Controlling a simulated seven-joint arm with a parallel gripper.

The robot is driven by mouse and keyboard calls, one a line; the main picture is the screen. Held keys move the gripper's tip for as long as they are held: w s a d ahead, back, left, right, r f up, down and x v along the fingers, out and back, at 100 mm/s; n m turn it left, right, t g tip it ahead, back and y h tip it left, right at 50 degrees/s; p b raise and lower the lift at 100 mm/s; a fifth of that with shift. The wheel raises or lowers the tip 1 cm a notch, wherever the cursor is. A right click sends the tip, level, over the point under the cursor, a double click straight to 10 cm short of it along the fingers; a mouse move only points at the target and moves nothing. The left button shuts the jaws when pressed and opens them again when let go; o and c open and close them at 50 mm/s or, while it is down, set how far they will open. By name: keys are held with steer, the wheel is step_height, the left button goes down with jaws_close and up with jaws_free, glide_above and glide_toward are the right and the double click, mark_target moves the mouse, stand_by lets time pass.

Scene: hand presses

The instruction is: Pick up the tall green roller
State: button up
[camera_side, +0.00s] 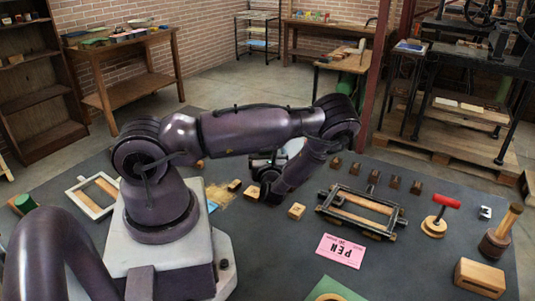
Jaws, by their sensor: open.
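A short green cylinder (26,203) stands at the far left edge of the table, partly beside a brown wooden piece; it is the only green roller-like thing I see on this table, but it is small and I cannot be sure it is the tall roller. My gripper (270,194) hangs low over the middle of the table, well to the right of the green cylinder. Its fingers are small and partly hidden by my wrist, and nothing shows between them.
A white frame (94,194) lies near the green cylinder. A wooden block (297,211) sits close right of my gripper. To the right are a dark press frame (362,210), a pink card (341,251), a red-handled tool (440,214) and a slotted wooden block (480,278).

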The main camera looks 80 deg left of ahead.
steer(key=shift+w+a, duration=0.15)
steer(key=shift+a, duration=0.55)
steer(key=c, duration=1.3)
steer(key=shift+r, duration=0.1)
